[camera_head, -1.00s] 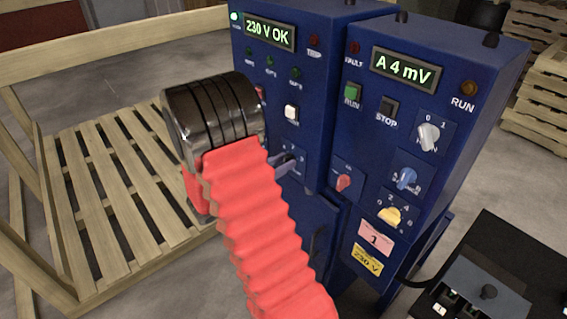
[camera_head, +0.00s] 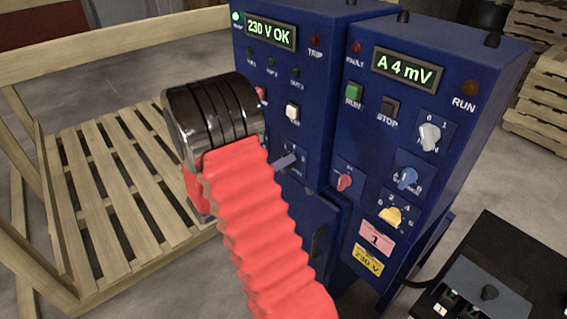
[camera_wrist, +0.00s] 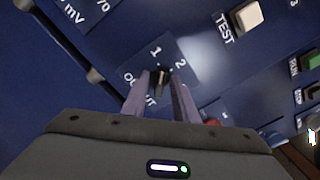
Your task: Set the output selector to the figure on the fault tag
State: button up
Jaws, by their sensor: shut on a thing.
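The output selector (camera_wrist: 160,82) is a small dark knob on a blue plate in the wrist view, with the figures 1 and 2 above it and a partly hidden OUTPUT label. My gripper (camera_wrist: 160,92) has a finger on each side of the knob and is shut on it. Its pointer end lies near the 1 and 2, but I cannot tell exactly which it points at. In the head view my gripper (camera_head: 284,161) is at the left cabinet's front and largely covers the selector. The pink fault tag (camera_head: 376,239) on the right cabinet shows the figure 1.
The left cabinet's display (camera_head: 270,32) reads 230 V OK; the right one (camera_head: 407,68) reads A 4 mV. A white TEST button (camera_wrist: 248,14) is close to my gripper. A red knob (camera_head: 344,182) and a yellow knob (camera_head: 390,216) sit to the right. A wooden pallet (camera_head: 120,190) stands left.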

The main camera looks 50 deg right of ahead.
jog(key=shift+w+f+n, duration=0.1)
jog(key=shift+f+n, duration=0.05)
jog(key=shift+n, duration=1.15)
jog(key=o, duration=0.7)
jog(key=shift+c, duration=0.2)
jog(key=shift+a, duration=0.15)
jog(key=w+a, duration=0.1)
jog(key=a, duration=1.2)
jog(key=shift+w+a, duration=0.25)
jog(key=shift+a, duration=0.05)
